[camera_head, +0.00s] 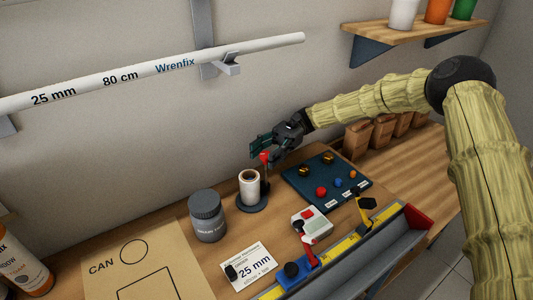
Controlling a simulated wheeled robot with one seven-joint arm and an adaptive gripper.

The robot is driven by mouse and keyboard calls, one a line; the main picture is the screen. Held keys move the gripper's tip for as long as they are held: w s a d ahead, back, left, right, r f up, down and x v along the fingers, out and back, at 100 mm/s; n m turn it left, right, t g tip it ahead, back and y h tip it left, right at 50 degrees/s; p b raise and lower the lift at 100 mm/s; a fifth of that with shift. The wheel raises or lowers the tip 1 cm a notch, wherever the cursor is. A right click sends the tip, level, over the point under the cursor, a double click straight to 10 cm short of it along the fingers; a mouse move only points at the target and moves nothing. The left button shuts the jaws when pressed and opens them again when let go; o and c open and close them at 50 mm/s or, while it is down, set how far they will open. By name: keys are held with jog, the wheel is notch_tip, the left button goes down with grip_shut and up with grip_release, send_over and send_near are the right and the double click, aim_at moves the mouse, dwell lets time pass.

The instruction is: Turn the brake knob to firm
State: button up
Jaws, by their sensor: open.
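A white roll (249,184) stands upright on a dark round base (251,206). A red knob (265,157) sits on a thin dark post beside the roll, at its back right. It looks like the brake knob, but no marking on it can be read. My gripper (264,150) reaches in from the right and is open. Its fingers are close around or just behind the red knob. I cannot tell whether they touch it. The knob's turned position is too small to make out.
A dark blue board (300,193) with coloured knobs lies right of the roll. A grey jar (207,216) stands at left. A red and white device (312,222) and a yellow-scaled grey trough (345,250) lie in front. A white pipe (150,72) hangs on the wall.

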notch_tip(320, 180, up, 10)
jog(key=shift+f, duration=0.2)
dwell(0.3)
jog(key=shift+o, duration=0.2)
